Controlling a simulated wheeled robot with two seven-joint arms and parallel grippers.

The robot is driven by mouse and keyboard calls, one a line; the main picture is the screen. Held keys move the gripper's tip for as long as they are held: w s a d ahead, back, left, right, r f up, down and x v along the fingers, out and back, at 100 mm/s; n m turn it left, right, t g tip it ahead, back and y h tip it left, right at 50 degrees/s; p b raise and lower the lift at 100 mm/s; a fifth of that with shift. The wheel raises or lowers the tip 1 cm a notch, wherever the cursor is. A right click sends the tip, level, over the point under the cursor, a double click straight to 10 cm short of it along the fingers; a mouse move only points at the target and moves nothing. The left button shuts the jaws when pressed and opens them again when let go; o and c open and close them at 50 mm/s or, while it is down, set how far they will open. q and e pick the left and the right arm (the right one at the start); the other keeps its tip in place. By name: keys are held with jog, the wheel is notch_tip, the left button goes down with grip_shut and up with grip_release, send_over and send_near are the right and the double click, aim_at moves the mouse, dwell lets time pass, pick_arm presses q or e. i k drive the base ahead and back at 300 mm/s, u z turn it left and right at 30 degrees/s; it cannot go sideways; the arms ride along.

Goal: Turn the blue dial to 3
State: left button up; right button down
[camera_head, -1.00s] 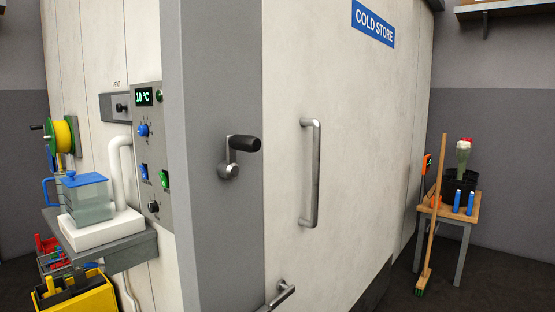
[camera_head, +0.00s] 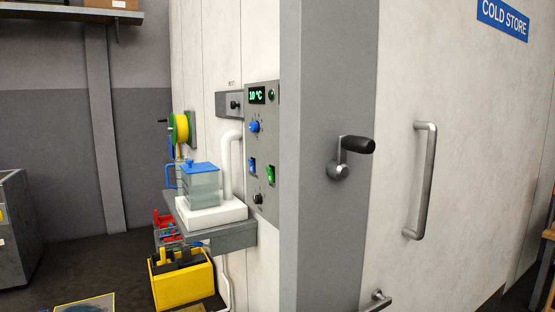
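The blue dial (camera_head: 255,127) is a small round knob on the grey control panel (camera_head: 263,215), below a green display reading 10 °C. The marks around the dial are too small to read, so I cannot tell its setting. A blue switch (camera_head: 252,166), a green switch (camera_head: 270,174) and a black knob (camera_head: 258,198) sit lower on the same panel. Neither of my grippers is in view.
A shelf (camera_head: 235,236) holding a clear blue-lidded jug (camera_head: 203,183) juts out below left of the panel. A yellow crate (camera_head: 180,285) is beneath.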

aim_at(254, 127)
jog(key=k, duration=1)
jog(key=u, duration=1.15)
jog(key=i, duration=2.6)
jog(key=z, duration=3.35)
